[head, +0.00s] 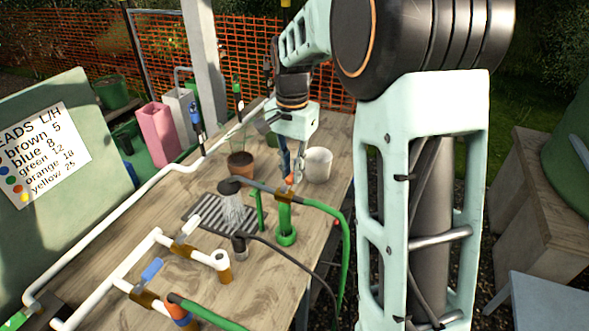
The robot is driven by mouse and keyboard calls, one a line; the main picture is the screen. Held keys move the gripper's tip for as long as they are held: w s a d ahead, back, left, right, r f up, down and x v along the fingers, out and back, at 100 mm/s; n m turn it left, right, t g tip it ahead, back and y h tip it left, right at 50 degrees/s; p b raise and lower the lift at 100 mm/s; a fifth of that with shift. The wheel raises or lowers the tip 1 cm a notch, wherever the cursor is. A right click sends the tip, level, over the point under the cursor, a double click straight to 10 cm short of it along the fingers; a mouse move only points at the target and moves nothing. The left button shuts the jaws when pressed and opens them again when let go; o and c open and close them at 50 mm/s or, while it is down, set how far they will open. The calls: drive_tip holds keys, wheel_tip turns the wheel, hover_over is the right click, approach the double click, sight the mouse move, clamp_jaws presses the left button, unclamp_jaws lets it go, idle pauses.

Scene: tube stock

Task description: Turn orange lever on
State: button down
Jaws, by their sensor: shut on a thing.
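My gripper (286,172) points down over the table near its far end, at the top of a green stand (286,222). A small orange piece (290,180), which looks like the orange lever, shows at its fingertips. The fingers look shut on it, though they hide most of it and its exact angle cannot be told. A green hose with a shower head (230,187) runs from the stand's top. Water falls from the head onto a dark grate (216,216).
A blue lever (151,271) and a pale lever (187,229) sit on white pipework in front. A terracotta pot (240,164) and a white pot (318,163) stand near my gripper. A green board (60,190) stands left. My arm fills the right.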

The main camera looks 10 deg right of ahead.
sight(291, 175)
drive_tip(key=shift+w+a+n, duration=0.15)
drive_tip(key=shift+n, duration=0.35)
drive_tip(key=c, duration=1.9)
unclamp_jaws()
drive_tip(key=shift+c, duration=0.2)
drive_tip(key=shift+r, duration=0.1)
wheel_tip(291, 175, up, 12)
